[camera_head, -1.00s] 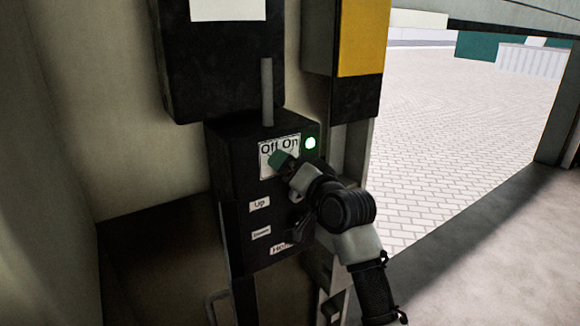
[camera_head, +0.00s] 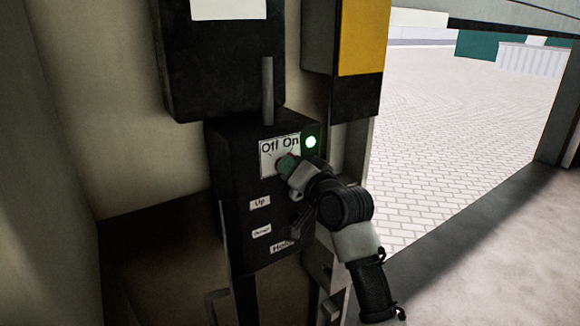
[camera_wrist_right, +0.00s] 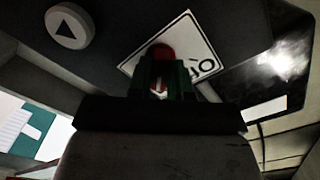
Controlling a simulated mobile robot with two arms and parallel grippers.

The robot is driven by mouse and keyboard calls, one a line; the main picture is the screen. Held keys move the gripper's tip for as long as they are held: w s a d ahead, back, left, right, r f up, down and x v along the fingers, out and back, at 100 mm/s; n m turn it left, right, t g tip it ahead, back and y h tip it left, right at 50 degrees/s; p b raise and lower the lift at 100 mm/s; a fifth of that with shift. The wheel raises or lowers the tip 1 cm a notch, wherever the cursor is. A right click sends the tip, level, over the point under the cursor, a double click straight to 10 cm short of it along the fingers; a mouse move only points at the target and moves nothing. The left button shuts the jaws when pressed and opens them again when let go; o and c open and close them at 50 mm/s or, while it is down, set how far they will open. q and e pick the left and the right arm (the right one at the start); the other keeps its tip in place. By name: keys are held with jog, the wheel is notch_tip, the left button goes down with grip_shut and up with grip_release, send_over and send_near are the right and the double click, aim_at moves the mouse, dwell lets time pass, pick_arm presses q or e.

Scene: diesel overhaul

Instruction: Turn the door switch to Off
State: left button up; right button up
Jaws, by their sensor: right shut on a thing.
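The dark control box (camera_head: 240,190) hangs on the wall in the middle of the head view. Its white Off/On label (camera_head: 279,146) is at the top of its front, with a lit green lamp (camera_head: 310,142) to the right. My right gripper (camera_head: 286,163), with green fingertips, is at the lower part of this label. In the right wrist view the gripper (camera_wrist_right: 163,80) is shut on the red door switch (camera_wrist_right: 161,52) in front of the white label (camera_wrist_right: 192,52). The fingers hide most of the switch, so its exact setting cannot be told. My left gripper is not in view.
Open paved ground (camera_head: 450,130) lies to the right.

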jog(key=n, duration=0.9)
jog(key=n+p, duration=0.1)
jog(key=n, duration=0.8)
jog(key=shift+s+a+f, duration=0.1)
jog(key=shift+s+a, duration=0.05)
jog(key=o, duration=1.5)
jog(key=p+v, duration=0.2)
jog(key=v, duration=0.5)
